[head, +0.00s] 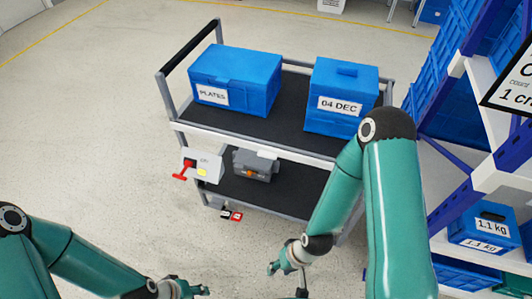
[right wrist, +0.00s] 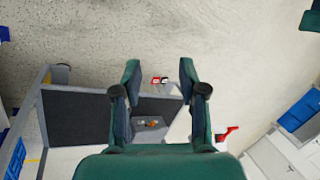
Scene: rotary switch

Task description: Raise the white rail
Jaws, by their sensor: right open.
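The white rail (head: 255,145) runs along the front edge of the cart's upper shelf, below the two blue boxes.
The cart's upper shelf (head: 285,108) holds a blue PLATES box (head: 236,80) and a blue 04 DEC box (head: 341,98). A light grey switch box (head: 205,163) with a red handle (head: 183,171) is at the cart's left front. Blue shelving (head: 455,135) stands at right. Floor at left is clear.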

